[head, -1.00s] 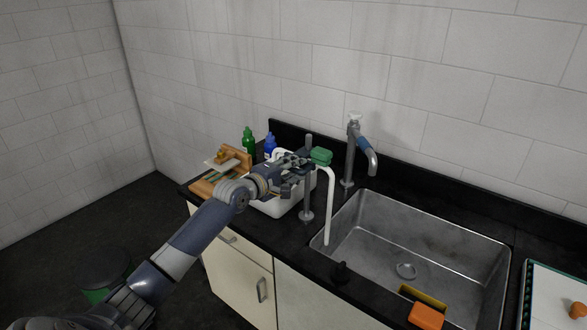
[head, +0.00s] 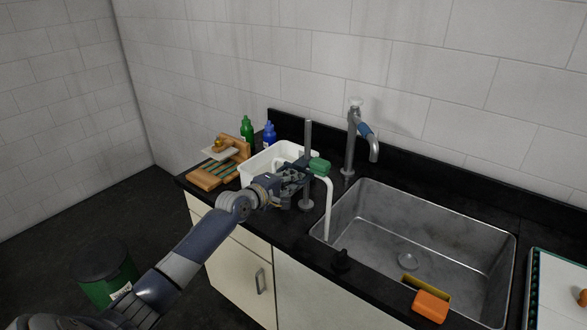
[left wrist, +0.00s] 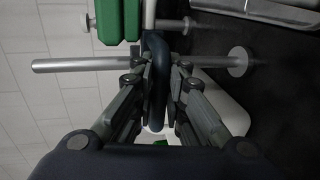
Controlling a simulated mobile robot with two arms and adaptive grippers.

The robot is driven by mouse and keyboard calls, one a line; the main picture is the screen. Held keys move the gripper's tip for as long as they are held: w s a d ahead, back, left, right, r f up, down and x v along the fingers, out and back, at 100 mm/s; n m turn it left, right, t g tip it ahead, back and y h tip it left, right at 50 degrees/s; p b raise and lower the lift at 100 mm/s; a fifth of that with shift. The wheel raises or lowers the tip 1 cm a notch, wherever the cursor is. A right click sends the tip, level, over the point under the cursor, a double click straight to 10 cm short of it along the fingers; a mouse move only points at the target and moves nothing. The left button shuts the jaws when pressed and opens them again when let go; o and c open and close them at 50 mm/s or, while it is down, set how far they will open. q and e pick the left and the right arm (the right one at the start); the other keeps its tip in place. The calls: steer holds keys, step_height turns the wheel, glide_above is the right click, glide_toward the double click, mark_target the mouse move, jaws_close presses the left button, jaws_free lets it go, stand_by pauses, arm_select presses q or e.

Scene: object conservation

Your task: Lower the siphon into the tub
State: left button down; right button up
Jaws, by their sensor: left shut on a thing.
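The siphon is a bent white tube (head: 329,208) with a green block (head: 320,166) near its top. Its long leg hangs over the left end of the sink (head: 400,222). Its short end is at the white tub (head: 258,160); the gripper partly hides it, so I cannot tell how deep it sits. My left gripper (head: 297,175) is at the tub's right front, beside the metal post. In the left wrist view its fingers (left wrist: 160,95) close around a dark loop handle (left wrist: 157,75) next to the green block (left wrist: 118,20). My right gripper is not in view.
A metal post (head: 308,145) on a round base stands between tub and sink. The tap (head: 350,140) is behind. Green (head: 247,130) and blue (head: 269,133) bottles stand behind the tub. A wooden rack (head: 212,175) is left. An orange sponge (head: 431,305) lies at the sink's front.

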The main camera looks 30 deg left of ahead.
arm_select(q)
step_height(320, 180, down, 4)
steer(key=shift+r+b, duration=0.15)
steer(key=shift+b, duration=0.7)
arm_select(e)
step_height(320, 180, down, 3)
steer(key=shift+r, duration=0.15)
arm_select(q)
steer(key=shift+d, duration=0.1)
steer(key=c, duration=1.6)
jaws_free()
steer(key=shift+s, duration=0.1)
steer(key=shift+c, duration=0.2)
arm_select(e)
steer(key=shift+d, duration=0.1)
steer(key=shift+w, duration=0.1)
arm_select(q)
steer(key=v, duration=1.2)
